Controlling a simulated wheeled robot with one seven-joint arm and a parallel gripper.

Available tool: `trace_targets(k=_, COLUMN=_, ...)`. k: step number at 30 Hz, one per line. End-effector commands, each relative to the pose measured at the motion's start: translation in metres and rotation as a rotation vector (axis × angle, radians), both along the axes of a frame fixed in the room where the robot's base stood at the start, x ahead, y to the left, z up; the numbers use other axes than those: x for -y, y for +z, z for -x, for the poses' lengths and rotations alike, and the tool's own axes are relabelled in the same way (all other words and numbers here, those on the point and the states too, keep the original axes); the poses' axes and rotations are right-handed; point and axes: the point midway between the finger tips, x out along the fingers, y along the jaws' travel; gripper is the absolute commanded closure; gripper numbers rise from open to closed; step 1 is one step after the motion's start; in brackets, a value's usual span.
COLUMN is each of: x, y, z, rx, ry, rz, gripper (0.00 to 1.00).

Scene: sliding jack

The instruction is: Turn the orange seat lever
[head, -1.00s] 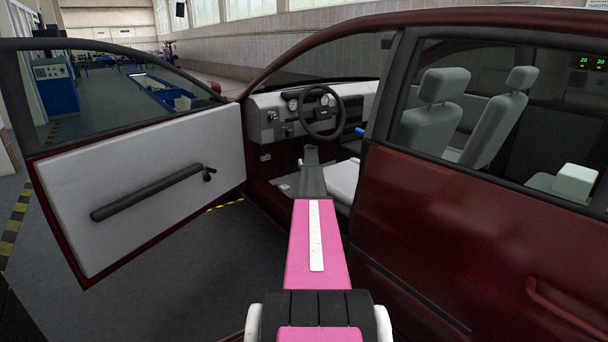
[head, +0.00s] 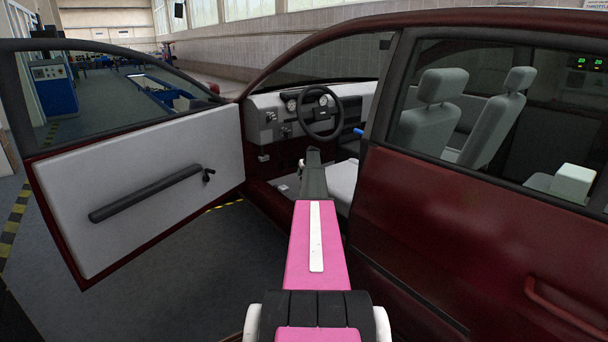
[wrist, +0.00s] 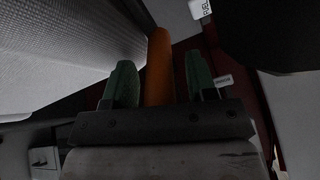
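The orange seat lever (wrist: 159,62) shows in the wrist view as an upright orange bar at the middle top. My gripper (wrist: 160,82) has two green fingers, one on each side of the lever. There is a visible gap between the lever and each finger, wider on the right. The lower end of the lever is hidden behind the dark gripper body. In the head view my pink arm reaches through the open car door, and neither the gripper nor the lever can be made out there.
The open front door (head: 140,185) is left of my arm and the red rear door (head: 470,250) is right. The steering wheel (head: 321,112) is beyond the arm. The pale front seat (head: 341,182) is close on its right. A textured grey surface (wrist: 75,50) fills the wrist view's upper left.

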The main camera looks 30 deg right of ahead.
Motion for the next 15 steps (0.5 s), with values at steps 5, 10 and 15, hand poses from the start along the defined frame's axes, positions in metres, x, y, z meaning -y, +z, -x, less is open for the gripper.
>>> trace_targets(k=5, x=0.000, y=0.002, z=0.001, rx=0.000, ry=0.000, rz=0.000, gripper=0.48)
trace_targets(k=10, x=0.000, y=0.013, z=0.008, rx=0.000, ry=0.000, rz=0.001, gripper=0.48)
trace_targets(k=15, x=0.001, y=0.035, z=0.022, rx=0.001, ry=-0.001, rz=0.001, gripper=0.48)
